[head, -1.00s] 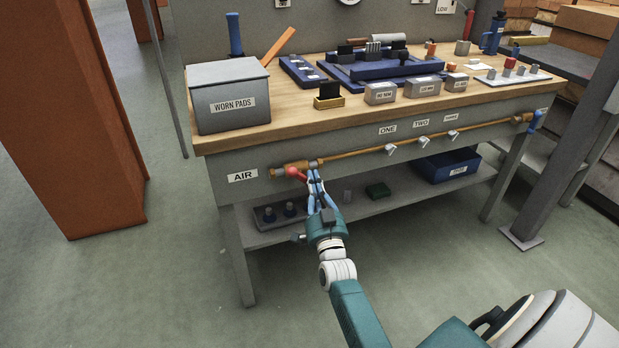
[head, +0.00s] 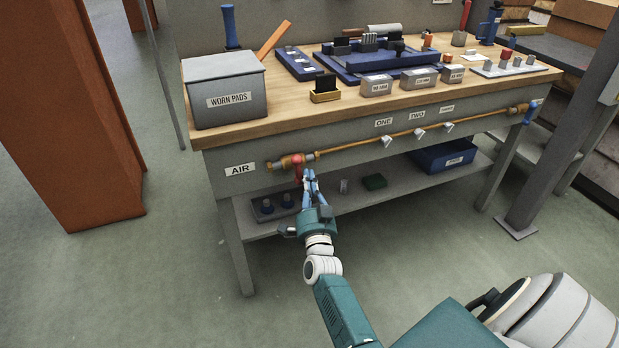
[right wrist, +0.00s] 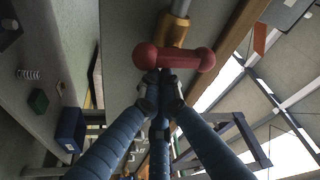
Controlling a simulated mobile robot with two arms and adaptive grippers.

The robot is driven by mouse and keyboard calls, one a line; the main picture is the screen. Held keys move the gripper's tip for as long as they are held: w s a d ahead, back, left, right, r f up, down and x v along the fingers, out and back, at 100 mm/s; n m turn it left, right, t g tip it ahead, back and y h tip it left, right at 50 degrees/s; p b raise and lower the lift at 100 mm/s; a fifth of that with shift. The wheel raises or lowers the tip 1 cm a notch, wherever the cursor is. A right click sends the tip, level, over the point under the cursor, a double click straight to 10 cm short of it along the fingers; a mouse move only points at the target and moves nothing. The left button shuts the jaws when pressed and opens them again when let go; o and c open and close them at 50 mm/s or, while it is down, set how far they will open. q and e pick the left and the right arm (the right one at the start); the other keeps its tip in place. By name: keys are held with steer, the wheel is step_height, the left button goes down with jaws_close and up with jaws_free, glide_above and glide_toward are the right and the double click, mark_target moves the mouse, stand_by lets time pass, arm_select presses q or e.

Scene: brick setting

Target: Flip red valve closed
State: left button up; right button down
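The red valve handle (head: 298,168) is on the brass pipe valve at the left end of the bench front, beside the AIR label. It points down, crosswise to the pipe. In the right wrist view the red handle (right wrist: 175,58) lies across the picture, in front of the brass valve body (right wrist: 168,28). My right gripper (head: 308,175) is just right of the handle, low on it. Its blue fingers are drawn together, and the dark fingertips (right wrist: 160,88) meet at the handle's edge, with nothing visible between them. Light contact cannot be told. My left gripper is out of view.
The brass pipe (head: 360,143) runs right along the bench front, with small grey valves labelled ONE, TWO and a third. A lower shelf (head: 340,200) holds a blue bin (head: 445,157) and a green block (head: 374,182). The floor in front is clear.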

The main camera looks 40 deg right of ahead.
steer(key=shift+a+f, duration=0.1)
steer(key=shift+a, duration=0.05)
stand_by(0.5)
steer(key=v, duration=1.2)
